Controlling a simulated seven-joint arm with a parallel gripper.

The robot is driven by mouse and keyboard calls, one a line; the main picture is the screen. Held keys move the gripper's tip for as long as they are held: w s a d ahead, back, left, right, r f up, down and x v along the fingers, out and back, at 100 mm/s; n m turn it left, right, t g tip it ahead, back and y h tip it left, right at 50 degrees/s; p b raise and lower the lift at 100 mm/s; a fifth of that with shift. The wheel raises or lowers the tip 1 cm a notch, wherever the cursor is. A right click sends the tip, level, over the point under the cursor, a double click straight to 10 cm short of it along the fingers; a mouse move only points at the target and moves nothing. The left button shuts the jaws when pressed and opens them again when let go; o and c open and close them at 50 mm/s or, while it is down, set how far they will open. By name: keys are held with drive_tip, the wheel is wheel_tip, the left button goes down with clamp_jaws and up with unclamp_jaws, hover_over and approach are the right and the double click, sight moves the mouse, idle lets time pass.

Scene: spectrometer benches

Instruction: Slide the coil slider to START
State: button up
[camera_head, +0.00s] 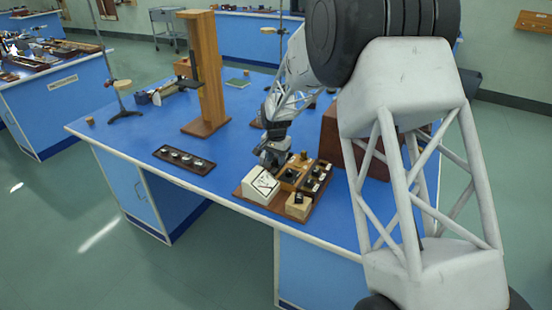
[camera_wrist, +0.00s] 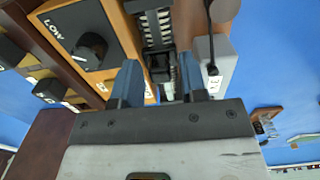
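The wooden control unit (camera_wrist: 133,28) fills the top of the wrist view. A dark ribbed strip, apparently the coil slider's track (camera_wrist: 152,25), runs along it, with a dark block (camera_wrist: 160,64) at its near end that may be the slider. My gripper (camera_wrist: 161,78) is open, one finger on each side of this block; I cannot tell whether either finger touches it. In the head view my gripper (camera_head: 272,155) is low over the unit's back edge, beside the white meter box (camera_head: 262,184). A START mark is not legible.
A black knob (camera_wrist: 91,47) on a panel marked LOW is left of the track. A white block (camera_wrist: 216,68) with a dark cable is to its right. A dark tray (camera_head: 184,160) and a wooden stand (camera_head: 208,80) are farther left on the blue bench.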

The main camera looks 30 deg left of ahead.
clamp_jaws()
drive_tip(key=shift+w, duration=0.1)
drive_tip(key=w, duration=0.9)
drive_tip(key=shift+o, duration=1)
unclamp_jaws()
drive_tip(key=shift+r, duration=0.1)
wheel_tip(320, 180, up, 8)
drive_tip(key=shift+f, duration=0.2)
